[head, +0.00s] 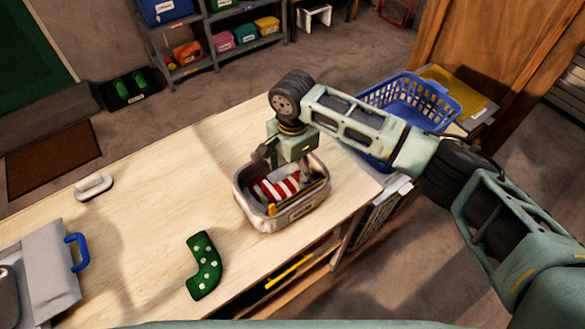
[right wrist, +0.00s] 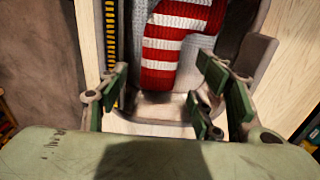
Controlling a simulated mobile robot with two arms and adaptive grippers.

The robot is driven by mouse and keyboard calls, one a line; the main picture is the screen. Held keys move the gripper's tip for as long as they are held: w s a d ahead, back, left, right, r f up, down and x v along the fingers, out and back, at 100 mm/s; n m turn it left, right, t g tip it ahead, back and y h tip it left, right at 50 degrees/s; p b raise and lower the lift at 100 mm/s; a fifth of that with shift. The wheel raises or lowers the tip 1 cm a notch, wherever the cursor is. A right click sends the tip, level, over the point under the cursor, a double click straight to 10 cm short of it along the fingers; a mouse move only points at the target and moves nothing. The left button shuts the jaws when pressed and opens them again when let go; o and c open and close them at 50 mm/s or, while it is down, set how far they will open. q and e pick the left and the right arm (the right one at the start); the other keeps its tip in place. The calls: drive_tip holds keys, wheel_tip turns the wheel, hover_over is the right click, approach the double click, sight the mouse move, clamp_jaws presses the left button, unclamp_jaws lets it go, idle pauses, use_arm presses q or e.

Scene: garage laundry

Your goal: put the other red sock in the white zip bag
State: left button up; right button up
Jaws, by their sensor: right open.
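A red-and-white striped sock (head: 275,188) lies in a grey tub (head: 293,215) on the wooden table. My right gripper (head: 285,168) is over the tub, pointing down, its fingers apart around the sock's area. In the right wrist view the striped sock (right wrist: 175,50) lies between and beyond the open fingers (right wrist: 163,85), with nothing clearly gripped. Pale knitted-looking material (right wrist: 225,48) shows beside the sock; I cannot tell whether it is the white zip bag. No white zip bag is clearly identifiable. My left gripper is not in view.
A green dotted sock (head: 205,266) lies near the table's front edge. A small white object (head: 93,186) and a grey case with a blue handle (head: 45,268) are at left. A blue basket (head: 400,95) stands behind my right arm. The table's middle is clear.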

drive_tip(key=shift+w+r, duration=0.1)
drive_tip(key=shift+r, duration=0.3)
wheel_tip(320, 180, up, 12)
drive_tip(key=b, duration=0.2)
